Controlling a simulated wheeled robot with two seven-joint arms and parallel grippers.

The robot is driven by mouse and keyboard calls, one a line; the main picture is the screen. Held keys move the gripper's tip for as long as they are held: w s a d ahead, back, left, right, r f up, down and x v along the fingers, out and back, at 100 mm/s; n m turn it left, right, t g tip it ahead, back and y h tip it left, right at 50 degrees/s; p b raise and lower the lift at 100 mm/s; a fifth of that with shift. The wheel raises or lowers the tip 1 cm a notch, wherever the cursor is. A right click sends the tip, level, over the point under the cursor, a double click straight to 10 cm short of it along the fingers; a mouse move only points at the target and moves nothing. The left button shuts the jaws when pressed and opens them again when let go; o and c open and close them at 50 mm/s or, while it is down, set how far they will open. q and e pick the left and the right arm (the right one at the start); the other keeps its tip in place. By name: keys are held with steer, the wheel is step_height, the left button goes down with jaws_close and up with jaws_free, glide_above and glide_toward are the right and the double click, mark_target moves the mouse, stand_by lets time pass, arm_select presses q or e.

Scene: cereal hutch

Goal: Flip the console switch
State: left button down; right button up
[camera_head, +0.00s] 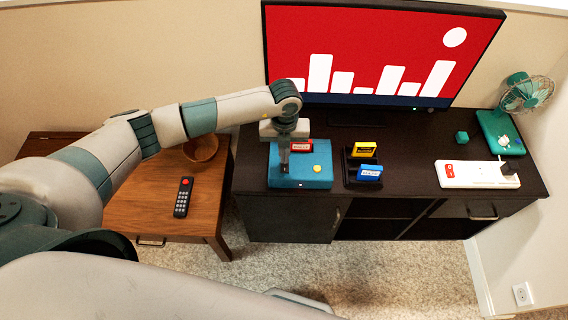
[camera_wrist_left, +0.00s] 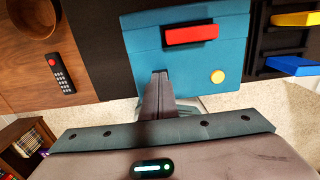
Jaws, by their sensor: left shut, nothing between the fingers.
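The blue console (camera_head: 316,180) sits on the dark cabinet, left of its middle. It holds a red cartridge (camera_head: 301,146) and has a round yellow button (camera_head: 317,169) on top. The left wrist view also shows the console (camera_wrist_left: 150,45), the red cartridge (camera_wrist_left: 191,34) and the yellow button (camera_wrist_left: 217,76). My left gripper (camera_head: 284,169) is shut and empty, pointing down over the console's left part. In the left wrist view its fingers (camera_wrist_left: 160,88) overlap the console's near edge. I cannot make out the switch; the fingers may hide it. I cannot tell whether they touch the console.
A rack (camera_head: 350,178) with yellow and blue cartridges stands right of the console. A lit monitor (camera_head: 375,55) stands behind. A white power strip (camera_head: 465,180) and a fan (camera_head: 526,92) are at the right. A wooden side table (camera_head: 150,200) carries a remote (camera_head: 183,197) and bowl (camera_head: 203,147).

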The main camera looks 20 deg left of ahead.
arm_select(q)
steer(key=shift+s+a+f+b, duration=0.15)
steer(key=shift+f+b, duration=0.25)
steer(key=shift+f, duration=0.2)
steer(key=shift+s+f+b, duration=0.15)
steer(key=shift+f+b, duration=0.15)
steer(key=shift+r, duration=0.1)
steer(key=shift+r+p, duration=0.45)
steer(key=shift+p, duration=0.05)
steer(key=shift+w+d+r+p, duration=0.2)
steer(key=shift+r+p, duration=0.25)
steer(key=shift+r, duration=0.15)
steer(key=shift+w+d+r+p, duration=0.1)
steer(key=shift+w+r+p, duration=0.05)
steer(key=shift+r+p, duration=0.35)
steer(key=shift+a+r+p, duration=0.1)
steer(key=shift+r+p, duration=1.2)
steer(key=shift+r, duration=0.75)
